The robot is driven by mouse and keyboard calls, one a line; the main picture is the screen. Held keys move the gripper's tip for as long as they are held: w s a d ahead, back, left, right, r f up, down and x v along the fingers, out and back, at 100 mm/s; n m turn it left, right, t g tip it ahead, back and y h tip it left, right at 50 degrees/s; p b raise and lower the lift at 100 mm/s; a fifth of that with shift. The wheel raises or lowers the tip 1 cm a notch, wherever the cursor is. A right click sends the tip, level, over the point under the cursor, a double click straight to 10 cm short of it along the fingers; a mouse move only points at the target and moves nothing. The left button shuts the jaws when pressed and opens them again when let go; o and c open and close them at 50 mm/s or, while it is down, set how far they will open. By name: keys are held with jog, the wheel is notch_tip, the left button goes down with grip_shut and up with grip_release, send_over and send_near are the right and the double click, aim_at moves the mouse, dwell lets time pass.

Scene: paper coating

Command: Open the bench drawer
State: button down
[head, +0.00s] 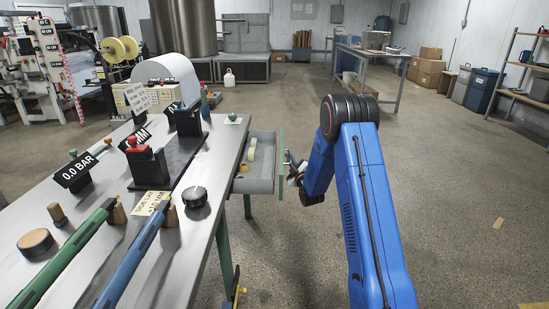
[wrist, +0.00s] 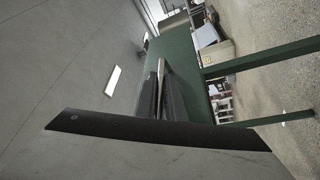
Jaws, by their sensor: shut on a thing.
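The bench drawer (head: 262,185) stands pulled out from the right side of the bench (head: 205,205). Its grey tray shows, with yellowish and pale rolls (head: 248,154) inside. Its green front panel (head: 281,160) stands apart from the bench edge. My gripper (head: 292,169) is at the outer face of that panel, shut on the drawer handle, which is mostly hidden. In the wrist view, my gripper's dark fingers (wrist: 163,95) are close together against the green drawer front (wrist: 178,48).
The bench top carries a black stand with a red knob (head: 146,150), a round dark dial (head: 195,196), and green and blue tools (head: 130,262). The floor (head: 455,180) right of my arm is open. A work table (head: 372,55) and bins stand far back.

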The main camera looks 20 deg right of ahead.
jog(key=s+d, duration=0.2)
jog(key=d, duration=0.5)
jog(key=shift+s, duration=0.2)
jog(key=shift+d+f, duration=0.1)
jog(key=shift+d, duration=0.05)
jog(key=c, duration=2.1)
grip_release()
jog(key=v, duration=1.7)
jog(key=shift+s, duration=0.2)
